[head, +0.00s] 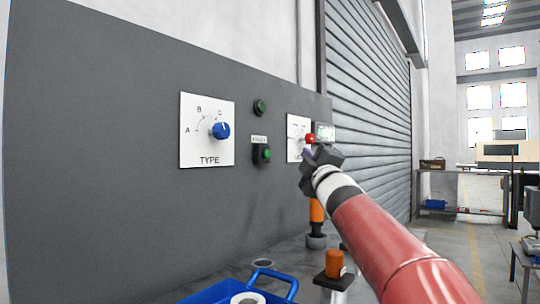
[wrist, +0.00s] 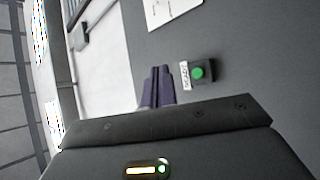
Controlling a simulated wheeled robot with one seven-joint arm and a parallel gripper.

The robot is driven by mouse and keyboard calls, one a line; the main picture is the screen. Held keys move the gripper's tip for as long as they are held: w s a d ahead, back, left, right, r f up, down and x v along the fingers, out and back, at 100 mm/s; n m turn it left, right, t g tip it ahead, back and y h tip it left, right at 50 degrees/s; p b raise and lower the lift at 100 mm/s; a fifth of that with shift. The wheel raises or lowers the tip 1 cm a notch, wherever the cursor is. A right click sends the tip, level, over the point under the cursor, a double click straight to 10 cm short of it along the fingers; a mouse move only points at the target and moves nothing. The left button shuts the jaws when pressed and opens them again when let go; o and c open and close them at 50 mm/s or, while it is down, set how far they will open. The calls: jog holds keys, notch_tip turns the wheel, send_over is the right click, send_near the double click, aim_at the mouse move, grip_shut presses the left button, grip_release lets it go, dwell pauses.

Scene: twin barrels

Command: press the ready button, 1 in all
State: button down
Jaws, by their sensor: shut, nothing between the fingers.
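The ready button (head: 266,155) is a green push button in a dark housing on the grey panel, with a small white label above it, too small to read surely. In the wrist view the green button (wrist: 198,73) and its label show just right of my fingertips. My gripper (head: 307,156) is to the right of the button in the head view, apart from it. In the wrist view the two dark purple fingers of my gripper (wrist: 158,75) are together, with nothing between them.
The grey panel (head: 80,130) also carries a TYPE plate with a blue knob (head: 221,130), a dark green round lamp or button (head: 260,107) and a red knob (head: 310,139) partly behind my gripper. Below are a blue tray (head: 285,279) and an orange object (head: 335,263).

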aim_at(267, 154)
jog(key=w+a, duration=0.5)
jog(key=a, duration=0.2)
jog(key=shift+a, duration=0.15)
jog(key=shift+a, duration=0.1)
dwell(2.1)
jog(key=shift+w+a, duration=0.15)
jog(key=shift+a, duration=0.1)
jog(key=shift+w+a, duration=0.3)
jog(key=shift+a, duration=0.15)
dwell(0.8)
jog(key=shift+d, duration=0.15)
jog(key=shift+s+d, duration=0.55)
jog(key=shift+d, duration=0.1)
